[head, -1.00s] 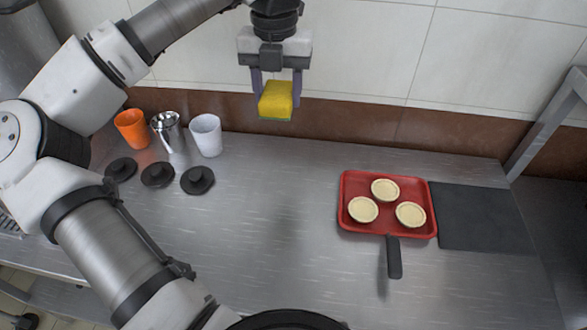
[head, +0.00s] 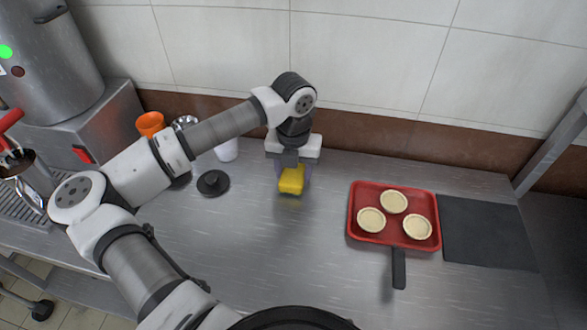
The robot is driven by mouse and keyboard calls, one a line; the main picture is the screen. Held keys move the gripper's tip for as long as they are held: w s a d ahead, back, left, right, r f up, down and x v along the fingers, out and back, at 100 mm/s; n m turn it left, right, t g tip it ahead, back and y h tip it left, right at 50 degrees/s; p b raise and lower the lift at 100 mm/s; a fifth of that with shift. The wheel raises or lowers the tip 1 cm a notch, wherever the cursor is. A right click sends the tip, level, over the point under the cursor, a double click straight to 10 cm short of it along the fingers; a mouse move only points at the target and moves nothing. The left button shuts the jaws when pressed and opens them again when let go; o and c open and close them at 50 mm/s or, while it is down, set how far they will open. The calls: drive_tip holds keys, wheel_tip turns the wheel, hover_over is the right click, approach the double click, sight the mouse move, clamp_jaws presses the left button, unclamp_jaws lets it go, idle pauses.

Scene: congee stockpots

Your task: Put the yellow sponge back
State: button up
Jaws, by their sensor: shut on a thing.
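The yellow sponge (head: 291,180) is held between the fingers of my gripper (head: 293,170), in the middle of the head view. My gripper points down and is shut on it. The sponge is over the bare steel counter, between the cups on the left and the red tray on the right. A soft shadow lies below it; I cannot tell exactly how high above the counter it is.
The red tray (head: 355,236) with a dark handle holds three pale round tart shells. A dark mat (head: 488,232) lies right of it. An orange cup (head: 150,123), a metal cup, a white cup (head: 227,150) and black lids (head: 213,183) are at left, partly behind my arm.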

sight(294, 172)
drive_tip(key=shift+f, duration=0.25)
drive_tip(key=shift+f, duration=0.15)
drive_tip(key=o, duration=0.9)
drive_tip(key=shift+o, duration=0.2)
wheel_tip(294, 172, up, 12)
drive_tip(key=b, duration=0.2)
drive_tip(key=shift+r, duration=0.2)
